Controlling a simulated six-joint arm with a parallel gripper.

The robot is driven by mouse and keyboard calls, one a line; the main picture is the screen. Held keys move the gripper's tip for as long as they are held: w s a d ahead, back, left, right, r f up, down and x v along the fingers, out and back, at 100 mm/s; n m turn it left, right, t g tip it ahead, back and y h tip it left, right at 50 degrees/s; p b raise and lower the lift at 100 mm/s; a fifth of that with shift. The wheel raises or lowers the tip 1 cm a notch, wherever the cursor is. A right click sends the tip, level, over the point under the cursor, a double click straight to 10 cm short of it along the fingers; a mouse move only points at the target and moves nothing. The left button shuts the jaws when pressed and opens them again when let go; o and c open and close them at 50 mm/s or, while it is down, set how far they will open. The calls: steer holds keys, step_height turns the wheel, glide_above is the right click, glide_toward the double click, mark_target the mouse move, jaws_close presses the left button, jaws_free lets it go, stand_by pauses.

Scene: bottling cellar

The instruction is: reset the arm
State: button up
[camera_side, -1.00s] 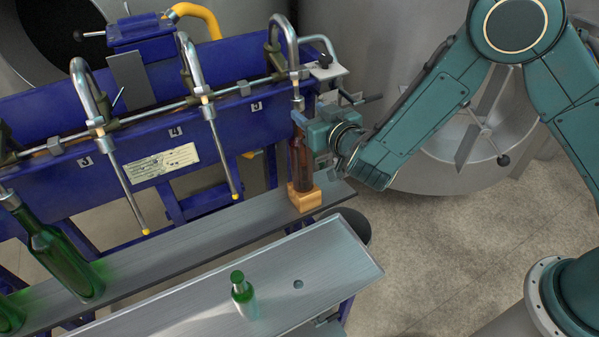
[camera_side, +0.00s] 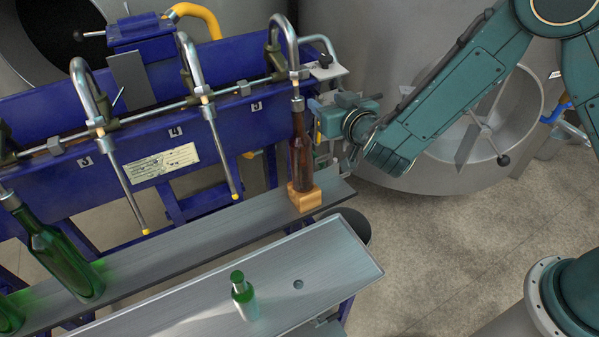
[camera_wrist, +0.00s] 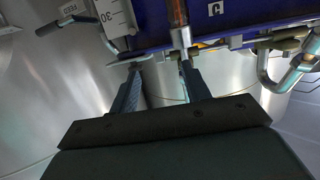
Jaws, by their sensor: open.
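My gripper (camera_side: 318,110) is open and empty, just right of a brown bottle (camera_side: 301,160) in the side view. The bottle stands upright on a small wooden block (camera_side: 304,198), its neck under the rightmost filling spout (camera_side: 296,88). In the wrist view the two fingers of my gripper (camera_wrist: 160,72) are spread apart with nothing held between them. The brown bottle's neck (camera_wrist: 178,12) shows beyond them at the top of that view.
A green bottle (camera_side: 66,262) stands on the rear metal shelf (camera_side: 190,246) at the left. A large steel tank (camera_side: 400,60) is behind my arm. Open floor (camera_side: 440,240) lies at the right.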

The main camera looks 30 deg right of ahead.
steer(key=s+d+r+m+g+h, duration=0.1)
steer(key=s+d+r+m+g, duration=0.15)
steer(key=s+d+r, duration=0.45)
steer(key=s+d+r+m+g+h, duration=0.1)
steer(key=s+d+r+g, duration=0.35)
steer(key=d, duration=0.35)
steer(key=s+r+n+g+y, duration=0.2)
steer(key=s+n+g+y, duration=0.1)
steer(key=s, duration=2.1)
steer(key=shift+n, duration=0.85)
